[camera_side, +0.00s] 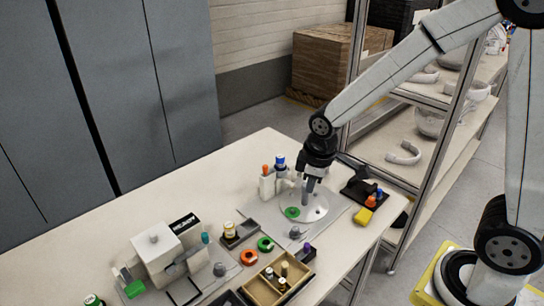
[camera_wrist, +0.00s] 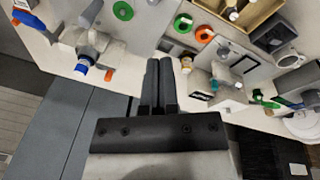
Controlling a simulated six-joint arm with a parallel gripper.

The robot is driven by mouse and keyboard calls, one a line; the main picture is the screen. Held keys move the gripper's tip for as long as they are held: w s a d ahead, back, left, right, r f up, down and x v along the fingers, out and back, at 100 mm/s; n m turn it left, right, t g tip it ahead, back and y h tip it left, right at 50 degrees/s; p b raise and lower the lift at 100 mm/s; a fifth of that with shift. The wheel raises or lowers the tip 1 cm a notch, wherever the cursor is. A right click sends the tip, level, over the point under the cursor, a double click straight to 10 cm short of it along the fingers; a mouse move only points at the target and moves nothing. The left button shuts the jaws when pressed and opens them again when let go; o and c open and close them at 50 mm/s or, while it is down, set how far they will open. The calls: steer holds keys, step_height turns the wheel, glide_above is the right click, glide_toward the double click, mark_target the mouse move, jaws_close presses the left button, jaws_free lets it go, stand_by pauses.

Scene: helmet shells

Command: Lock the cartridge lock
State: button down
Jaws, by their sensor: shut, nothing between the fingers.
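My gripper (camera_side: 308,202) is shut and empty, pointing down over the pale round plate (camera_side: 318,212) at the far right of the bench. Its two dark fingers lie together in the wrist view (camera_wrist: 160,65). The fixture also shows in the wrist view (camera_wrist: 228,92). I cannot tell for certain which part is the cartridge lock, or whether it is locked.
A white holder (camera_side: 267,187) with orange and blue tops stands beside my gripper. A green ring (camera_side: 265,244), an orange ring (camera_side: 249,257) and a wooden tray (camera_side: 262,292) lie nearer. The bench's back left is clear.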

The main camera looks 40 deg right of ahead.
steer(key=w+a+n+h, duration=0.1)
steer(key=w+a+n, duration=0.1)
steer(key=w+n, duration=0.5)
steer(key=w+a+n+h, duration=0.1)
steer(key=w+n+h, duration=0.1)
steer(key=w+n, duration=0.6)
steer(key=shift+w+a+g+h, duration=0.3)
steer(key=shift+w+a, duration=0.1)
steer(key=shift+w, duration=1.55)
steer(key=shift+f, duration=0.2)
glide_toward(264, 177)
step_height(264, 177, down, 4)
steer(key=a, duration=0.2)
steer(key=shift+w+d+f, duration=0.15)
steer(key=shift+d, duration=0.5)
steer(key=shift+w+d+f, duration=0.1)
steer(key=shift+d+f, duration=0.05)
steer(key=shift+d, duration=0.5)
steer(key=shift+w+d+f, duration=0.15)
steer(key=shift+d, duration=0.5)
